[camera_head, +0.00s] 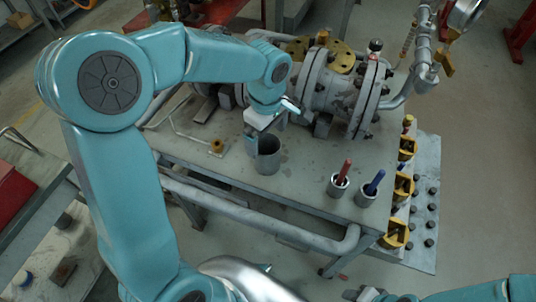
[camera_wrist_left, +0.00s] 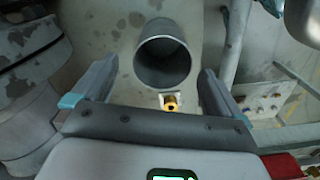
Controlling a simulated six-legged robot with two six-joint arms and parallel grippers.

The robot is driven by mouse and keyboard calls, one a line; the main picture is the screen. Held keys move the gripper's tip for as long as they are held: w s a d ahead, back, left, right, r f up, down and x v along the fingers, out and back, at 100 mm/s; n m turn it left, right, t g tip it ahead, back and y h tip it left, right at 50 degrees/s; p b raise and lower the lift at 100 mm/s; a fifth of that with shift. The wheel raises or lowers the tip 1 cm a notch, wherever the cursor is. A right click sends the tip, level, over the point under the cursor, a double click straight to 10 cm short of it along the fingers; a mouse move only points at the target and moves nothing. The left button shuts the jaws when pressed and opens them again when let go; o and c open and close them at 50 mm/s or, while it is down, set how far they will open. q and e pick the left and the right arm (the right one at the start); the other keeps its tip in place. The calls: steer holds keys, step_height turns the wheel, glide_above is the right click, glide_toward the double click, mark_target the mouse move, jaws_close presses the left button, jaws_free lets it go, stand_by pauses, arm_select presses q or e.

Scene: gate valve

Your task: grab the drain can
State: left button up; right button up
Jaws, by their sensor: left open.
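The drain can (camera_head: 267,157) is a grey, open-topped cylinder standing upright on the metal bench, in front of the valve body. In the left wrist view the drain can (camera_wrist_left: 165,78) shows its round dark mouth, just ahead of my gripper. My left gripper (camera_head: 268,122) is right above and behind the can's rim in the head view. In the left wrist view my left gripper (camera_wrist_left: 157,75) is open, one finger to each side of the can with gaps between. Its jaws are empty. Of my right arm, only part shows at the lower right of the head view, its jaws unclear.
The flanged valve body (camera_head: 340,90) stands close behind the can. A cup with a red-handled tool (camera_head: 338,187) and a cup with a blue-handled tool (camera_head: 365,195) stand to the right. A small brass fitting (camera_head: 216,146) lies left. Bench between can and cups is clear.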

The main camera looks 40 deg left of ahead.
arm_select(q)
steer(key=shift+s+f, duration=0.2)
steer(key=shift+f, duration=1)
step_height(320, 180, down, 6)
steer(key=shift+w+r, duration=0.1)
steer(key=shift+r, duration=0.05)
steer(key=shift+d+r, duration=0.1)
steer(key=c, duration=1.1)
